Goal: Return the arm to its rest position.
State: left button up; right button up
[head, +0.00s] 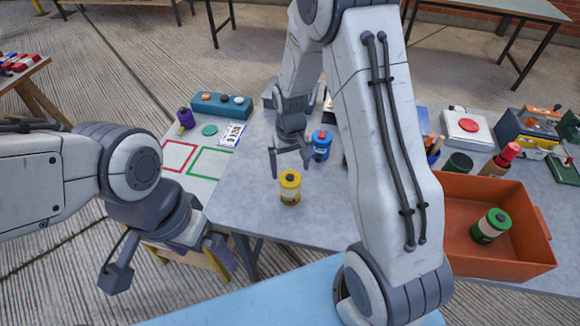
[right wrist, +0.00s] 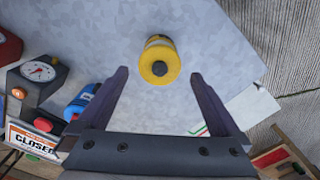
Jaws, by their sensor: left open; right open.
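My right gripper (head: 291,160) is open and empty above the grey table (head: 240,205). A yellow canister (head: 290,187) stands upright on the table just in front of it. In the right wrist view the canister (right wrist: 158,62) shows beyond and between the two open fingertips, apart from both. My right arm stretches across the middle of the head view and hides part of the table. My left gripper (head: 172,262) is open and empty at the lower left, near the table's front left edge.
An orange bin (head: 545,262) at the right holds a green canister (head: 491,226). A blue canister (head: 321,145) stands behind the right gripper.

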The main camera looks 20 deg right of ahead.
aim_at(290, 189)
jog(key=shift+f, duration=0.15)
notch_tip(290, 189, down, 12)
jog(key=shift+p, duration=1.1)
jog(key=shift+r, duration=0.9)
